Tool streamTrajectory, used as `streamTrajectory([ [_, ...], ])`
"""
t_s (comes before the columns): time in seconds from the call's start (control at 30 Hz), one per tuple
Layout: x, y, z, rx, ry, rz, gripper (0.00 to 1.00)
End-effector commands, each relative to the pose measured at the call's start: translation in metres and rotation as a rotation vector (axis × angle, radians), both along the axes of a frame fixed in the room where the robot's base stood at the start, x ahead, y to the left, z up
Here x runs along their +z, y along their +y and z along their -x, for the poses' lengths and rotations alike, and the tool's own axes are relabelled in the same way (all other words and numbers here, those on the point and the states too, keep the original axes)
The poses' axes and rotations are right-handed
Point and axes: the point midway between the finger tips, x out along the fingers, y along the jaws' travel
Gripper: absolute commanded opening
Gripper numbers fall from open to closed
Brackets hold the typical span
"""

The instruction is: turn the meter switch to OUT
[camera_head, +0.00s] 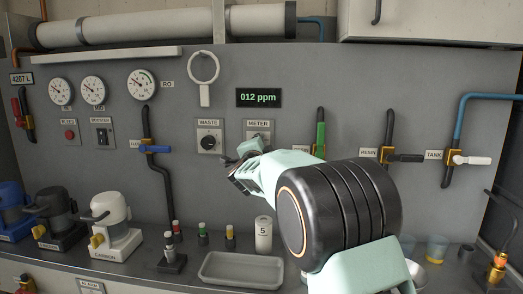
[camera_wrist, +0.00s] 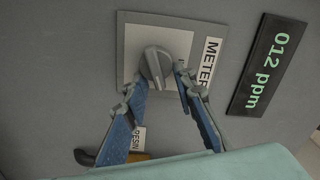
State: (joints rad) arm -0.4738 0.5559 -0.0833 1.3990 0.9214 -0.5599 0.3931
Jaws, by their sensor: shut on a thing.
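The meter switch is a grey knob (camera_wrist: 155,64) on a light square plate (camera_wrist: 168,36), with the METER label (camera_wrist: 211,62) beside it in the wrist view. In the head view the METER label (camera_head: 258,124) shows on the panel, and my gripper hides most of the switch below it. My gripper (camera_wrist: 158,80) has its two blue fingers on either side of the knob and is shut on it; it also shows in the head view (camera_head: 243,166). The knob's handle part lies between the fingertips. The position marks on the plate are too small or covered to read.
The WASTE switch (camera_head: 209,141) is just left of my gripper. The display (camera_head: 259,98) reads 012 ppm above the METER label. A green-handled valve (camera_head: 320,134) is to the right. A white bottle marked 5 (camera_head: 263,235) and a grey tray (camera_head: 240,270) stand below on the counter.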

Motion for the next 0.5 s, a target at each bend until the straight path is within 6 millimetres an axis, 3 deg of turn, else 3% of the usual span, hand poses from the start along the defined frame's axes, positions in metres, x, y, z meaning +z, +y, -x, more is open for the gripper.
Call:
streamTrajectory([
  [0.5,-0.0007,0.0001,0.0001,0.001,-0.001,-0.054,0.0],
])
